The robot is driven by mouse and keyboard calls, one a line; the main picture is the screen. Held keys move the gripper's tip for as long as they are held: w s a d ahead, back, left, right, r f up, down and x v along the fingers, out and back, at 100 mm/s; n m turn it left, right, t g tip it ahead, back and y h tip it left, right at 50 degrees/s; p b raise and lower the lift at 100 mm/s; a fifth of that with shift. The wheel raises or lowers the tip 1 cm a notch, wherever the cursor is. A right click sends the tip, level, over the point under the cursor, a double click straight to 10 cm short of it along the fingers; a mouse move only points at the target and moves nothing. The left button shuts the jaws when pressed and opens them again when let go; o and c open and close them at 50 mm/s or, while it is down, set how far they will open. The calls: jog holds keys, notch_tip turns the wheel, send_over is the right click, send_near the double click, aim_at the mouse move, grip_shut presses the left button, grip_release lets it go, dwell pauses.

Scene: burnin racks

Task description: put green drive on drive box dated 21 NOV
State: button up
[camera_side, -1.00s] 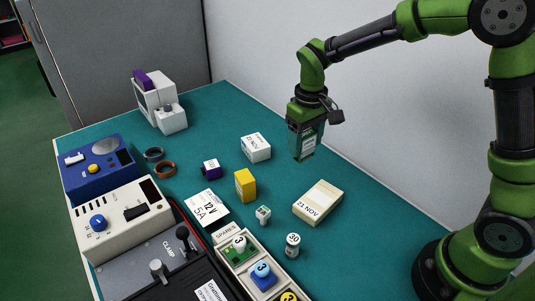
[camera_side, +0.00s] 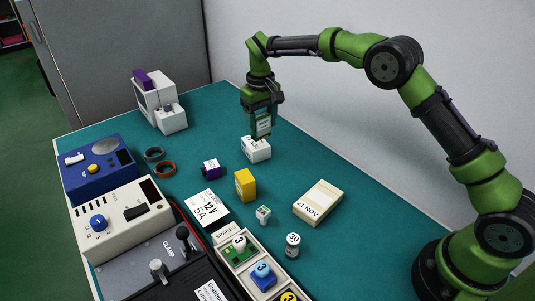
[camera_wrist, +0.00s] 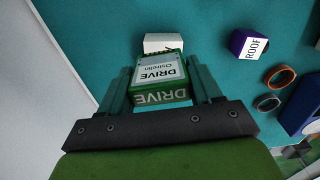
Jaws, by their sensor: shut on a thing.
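The green drive (camera_side: 262,128) has a white label and hangs upright in my gripper (camera_side: 261,112), which is shut on it. In the wrist view the drive (camera_wrist: 158,72) reads DRIVE between the fingers. In the side view the drive overlaps a small white box (camera_side: 257,154) from above; I cannot tell whether they touch. The drive and gripper partly cover this box's label, which seems to start with 2. The white box also shows behind the drive in the wrist view (camera_wrist: 163,38). A cream box (camera_side: 324,196), clearly marked 21 NOV, lies right of the middle.
A yellow block (camera_side: 245,185), a purple and white block (camera_side: 211,168), two rings (camera_side: 165,169) and small labelled pieces stand nearby. A SPARES tray (camera_side: 238,270) and test units (camera_side: 120,220) line the left. The teal mat is clear right of the white box.

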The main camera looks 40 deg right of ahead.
aim_at(261, 131)
jog(key=shift+f, duration=1.55)
jog(key=shift+f, duration=0.1)
jog(key=o, duration=1.1)
jog(key=shift+f, duration=0.1)
